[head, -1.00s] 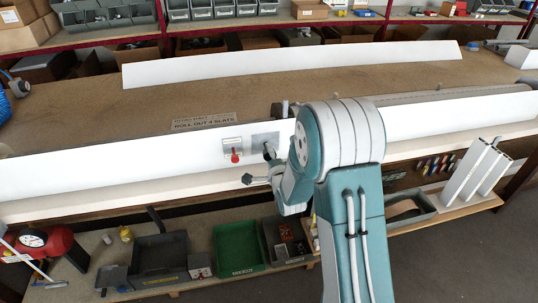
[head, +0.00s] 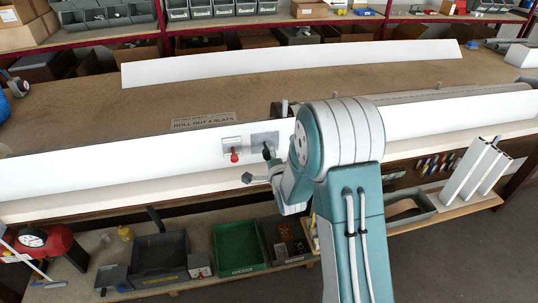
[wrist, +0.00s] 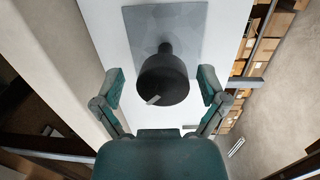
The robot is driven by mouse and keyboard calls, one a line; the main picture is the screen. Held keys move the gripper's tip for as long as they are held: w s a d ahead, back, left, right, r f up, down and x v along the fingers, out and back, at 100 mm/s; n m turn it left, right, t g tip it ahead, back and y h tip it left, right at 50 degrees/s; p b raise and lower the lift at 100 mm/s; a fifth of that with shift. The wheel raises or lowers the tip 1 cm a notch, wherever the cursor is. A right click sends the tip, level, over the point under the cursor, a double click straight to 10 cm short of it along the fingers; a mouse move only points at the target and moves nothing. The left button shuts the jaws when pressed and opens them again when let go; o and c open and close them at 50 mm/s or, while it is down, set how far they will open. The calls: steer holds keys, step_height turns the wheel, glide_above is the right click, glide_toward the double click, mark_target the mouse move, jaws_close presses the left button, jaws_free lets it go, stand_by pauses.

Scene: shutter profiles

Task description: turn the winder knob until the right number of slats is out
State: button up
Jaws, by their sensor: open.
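The black winder knob (head: 268,151) sticks out from a grey plate (head: 265,139) on the white front panel (head: 120,171). In the wrist view the knob (wrist: 163,80) has a pale mark on its end face. My gripper (wrist: 160,86) is open, one finger on each side of the knob, with a visible gap at both sides. In the head view my gripper (head: 262,174) is partly hidden by my arm. A sign on the table (head: 203,121) reads "ROLL OUT 4 SLATS". No separate slats can be made out coming from the winder.
A red lever (head: 234,155) on a light plate sits just left of the knob. A grey ribbed length (head: 415,95) lies behind the panel. Bins, including a green tray (head: 238,246), stand on the lower shelf.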

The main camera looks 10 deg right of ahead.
steer(key=shift+s, duration=0.1)
steer(key=s, duration=1.1)
steer(key=shift+s+d+r, duration=0.3)
steer(key=shift+s+d, duration=0.05)
